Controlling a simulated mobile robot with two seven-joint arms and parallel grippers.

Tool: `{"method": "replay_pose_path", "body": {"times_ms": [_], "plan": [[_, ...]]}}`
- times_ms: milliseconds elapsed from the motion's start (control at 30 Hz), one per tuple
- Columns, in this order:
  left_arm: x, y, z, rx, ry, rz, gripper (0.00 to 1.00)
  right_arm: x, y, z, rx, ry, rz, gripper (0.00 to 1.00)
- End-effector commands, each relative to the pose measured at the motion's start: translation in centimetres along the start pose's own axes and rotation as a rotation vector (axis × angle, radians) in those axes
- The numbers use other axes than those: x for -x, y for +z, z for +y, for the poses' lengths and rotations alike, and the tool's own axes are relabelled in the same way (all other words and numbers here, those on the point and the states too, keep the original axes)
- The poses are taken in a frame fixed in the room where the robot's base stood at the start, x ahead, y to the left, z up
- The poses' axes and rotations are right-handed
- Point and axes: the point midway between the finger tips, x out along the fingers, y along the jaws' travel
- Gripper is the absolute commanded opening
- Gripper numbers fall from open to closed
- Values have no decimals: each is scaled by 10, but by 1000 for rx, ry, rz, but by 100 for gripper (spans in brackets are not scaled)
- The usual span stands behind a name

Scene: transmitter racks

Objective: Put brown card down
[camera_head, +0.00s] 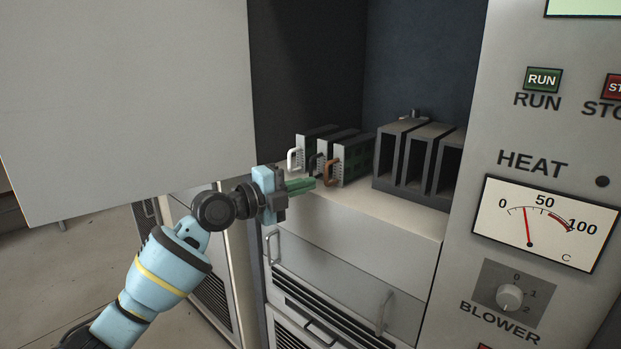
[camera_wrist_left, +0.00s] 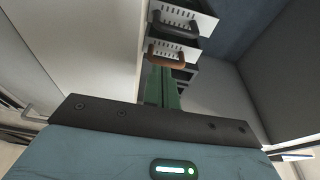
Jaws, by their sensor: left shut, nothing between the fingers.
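The brown card (camera_head: 352,163), a grey and green card with a brown handle, stands upright on the light shelf, the rightmost of three cards. In the left wrist view its brown handle (camera_wrist_left: 166,58) lies straight ahead of the fingers. My left gripper (camera_head: 312,182) has green fingers and is shut with nothing between them. It is just left of the brown handle and appears apart from it. Its fingers also show in the left wrist view (camera_wrist_left: 162,78). My right gripper is not in view.
A white-handled card (camera_head: 313,140) and a black-handled card (camera_head: 325,153) stand left of the brown one. A dark slotted rack (camera_head: 388,160) is to the right. An open grey door panel (camera_head: 125,100) is at left. The front of the shelf (camera_head: 375,205) is clear.

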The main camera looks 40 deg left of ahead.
Motion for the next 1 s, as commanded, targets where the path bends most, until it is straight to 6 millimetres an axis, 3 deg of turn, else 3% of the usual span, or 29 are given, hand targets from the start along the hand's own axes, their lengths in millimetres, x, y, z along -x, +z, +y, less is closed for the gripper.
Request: {"method": "replay_pose_path", "body": {"times_ms": [233,667,1000], "plan": [[-20,0,-1,0,-1,-1,0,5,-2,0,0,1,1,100],[-24,0,0,-2,0,0,0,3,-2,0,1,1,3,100],[-50,0,2,-2,1,0,0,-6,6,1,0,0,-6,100]]}}
